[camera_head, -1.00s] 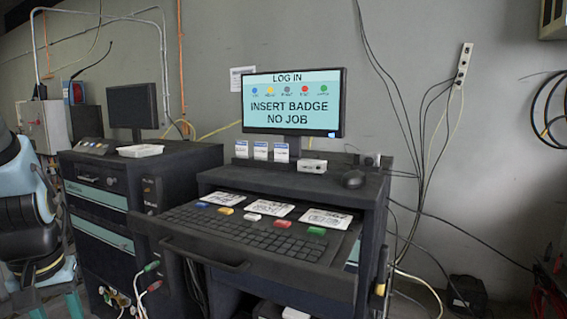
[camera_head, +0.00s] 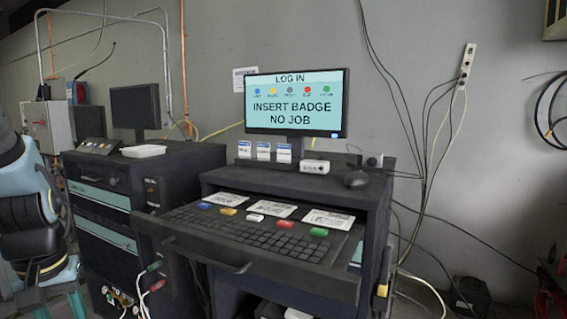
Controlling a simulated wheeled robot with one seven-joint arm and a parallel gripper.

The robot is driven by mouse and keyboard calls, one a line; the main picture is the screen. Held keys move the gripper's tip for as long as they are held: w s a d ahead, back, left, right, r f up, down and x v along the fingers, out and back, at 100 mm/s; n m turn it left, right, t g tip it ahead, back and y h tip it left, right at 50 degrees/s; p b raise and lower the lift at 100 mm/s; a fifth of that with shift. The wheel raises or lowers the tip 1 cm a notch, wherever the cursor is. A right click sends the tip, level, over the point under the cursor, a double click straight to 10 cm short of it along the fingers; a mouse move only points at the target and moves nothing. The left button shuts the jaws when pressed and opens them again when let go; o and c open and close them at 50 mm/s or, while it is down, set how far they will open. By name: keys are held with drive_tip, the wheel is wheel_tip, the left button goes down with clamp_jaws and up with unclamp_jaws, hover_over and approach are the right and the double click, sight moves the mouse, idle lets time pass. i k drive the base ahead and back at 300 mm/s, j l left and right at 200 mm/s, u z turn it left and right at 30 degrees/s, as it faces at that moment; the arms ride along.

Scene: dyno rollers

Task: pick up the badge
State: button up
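Three small white cards with blue tops stand side by side below the lit monitor (camera_head: 296,103): a left card (camera_head: 244,150), a middle card (camera_head: 263,152) and a right card (camera_head: 284,153). They look like badges; their print is too small to read, and I cannot tell which one the task means. The screen reads "LOG IN", "INSERT BADGE" and "NO JOB" above and below a row of coloured dots. My gripper is not in view.
A pulled-out tray holds a keyboard (camera_head: 255,232), several coloured blocks and white printed sheets (camera_head: 279,210). A small white box (camera_head: 315,167) and a mouse (camera_head: 356,180) sit right of the cards. A second dark cabinet (camera_head: 180,165) stands left. Cables hang along the wall.

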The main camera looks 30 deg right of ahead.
sight(243, 146)
drive_tip(key=i+j+u, duration=0.15)
drive_tip(key=i+u, duration=0.2)
drive_tip(key=i, duration=0.15)
drive_tip(key=i+u, duration=0.4)
drive_tip(key=i+j+z, duration=0.1)
drive_tip(key=i, duration=0.7)
